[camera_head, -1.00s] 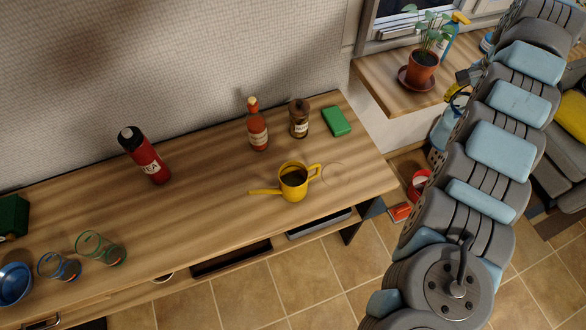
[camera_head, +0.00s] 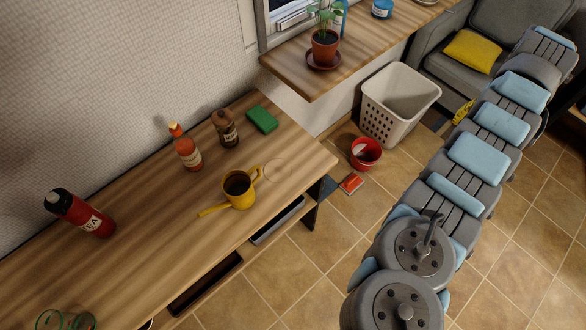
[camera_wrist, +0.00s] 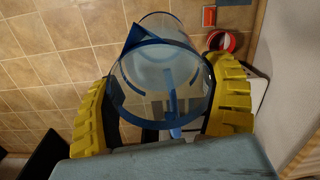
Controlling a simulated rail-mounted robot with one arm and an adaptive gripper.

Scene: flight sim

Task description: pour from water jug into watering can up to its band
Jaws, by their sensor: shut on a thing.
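The yellow watering can (camera_head: 240,200) stands upright on the wooden counter, its spout to the left and its handle to the right. Its inside looks dark; I cannot make out a band or a water level. My gripper (camera_wrist: 160,100) is shut around the clear water jug (camera_wrist: 168,68), with a yellow finger on each side. The jug has a blue rim and a blue pointed lip; how much water it holds is unclear. In the head view only a yellow bit of my gripper (camera_head: 462,111) shows past my arm, well right of the can, and the jug is hidden.
A sauce bottle (camera_head: 187,152), a brown bottle (camera_head: 226,130) and a green sponge (camera_head: 262,120) stand behind the can. A red flask (camera_head: 82,215) is left. A white basket (camera_head: 395,110) and red bucket (camera_head: 365,153) are on the floor, below a shelf with a potted plant (camera_head: 325,45).

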